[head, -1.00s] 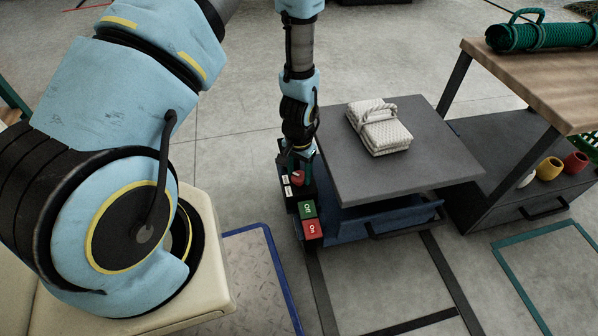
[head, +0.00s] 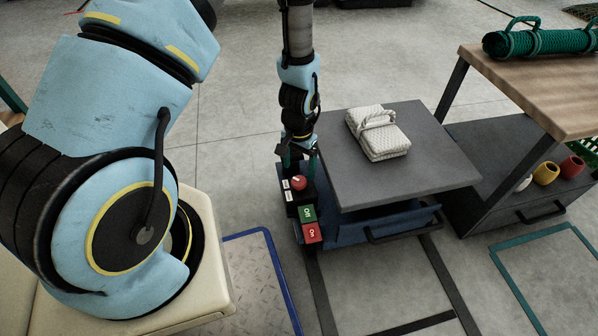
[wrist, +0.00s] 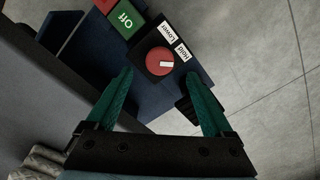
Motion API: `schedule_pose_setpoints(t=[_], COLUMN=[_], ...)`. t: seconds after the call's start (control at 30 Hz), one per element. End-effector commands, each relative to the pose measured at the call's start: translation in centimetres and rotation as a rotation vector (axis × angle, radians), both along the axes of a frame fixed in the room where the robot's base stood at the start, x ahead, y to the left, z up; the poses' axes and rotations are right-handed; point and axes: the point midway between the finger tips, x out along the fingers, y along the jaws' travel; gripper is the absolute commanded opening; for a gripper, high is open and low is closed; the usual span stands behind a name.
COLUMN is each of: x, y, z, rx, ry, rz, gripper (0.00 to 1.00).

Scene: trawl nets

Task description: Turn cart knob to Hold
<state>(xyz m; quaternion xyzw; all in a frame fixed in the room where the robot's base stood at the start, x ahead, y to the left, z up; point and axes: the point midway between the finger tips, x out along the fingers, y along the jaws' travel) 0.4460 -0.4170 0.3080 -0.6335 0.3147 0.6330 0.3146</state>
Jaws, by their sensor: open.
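The red round knob (head: 299,183) sits on a black control box at the cart's left corner. In the wrist view the knob (wrist: 157,60) has a white mark that points right, close to the lower end of the "Hold" label (wrist: 182,51). The "Lower" label (wrist: 168,32) lies further up. My gripper (head: 295,162) is open just behind the knob in the head view. In the wrist view its green fingers (wrist: 158,76) stand apart with the knob beyond and between their tips, and nothing is held.
A green "Off" button (head: 307,213) and a red "On" button (head: 312,233) sit beside the knob. The grey cart top (head: 425,170) carries a folded white net (head: 379,133). A wooden-topped bench (head: 540,85) stands at the right.

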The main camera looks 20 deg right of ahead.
Motion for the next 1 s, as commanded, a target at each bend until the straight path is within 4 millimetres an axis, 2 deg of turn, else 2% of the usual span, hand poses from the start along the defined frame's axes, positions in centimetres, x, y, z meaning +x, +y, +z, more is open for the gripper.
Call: schedule_pose_setpoints(t=[0.03, 0.1, 0.3, 0.9, 1.0], x=[0.1, 0.0, 0.0, 0.0, 0.4], y=[-0.1, 0.0, 0.0, 0.0, 0.4], z=[1.5, 2.8, 5.1, 5.6, 6.3], rx=[-0.002, -0.001, 0.000, 0.001, -0.002], ry=[-0.001, -0.001, 0.000, 0.001, -0.003], rz=[0.000, 0.000, 0.000, 0.000, 0.016], gripper=[0.86, 0.86, 0.86, 0.86, 0.86])
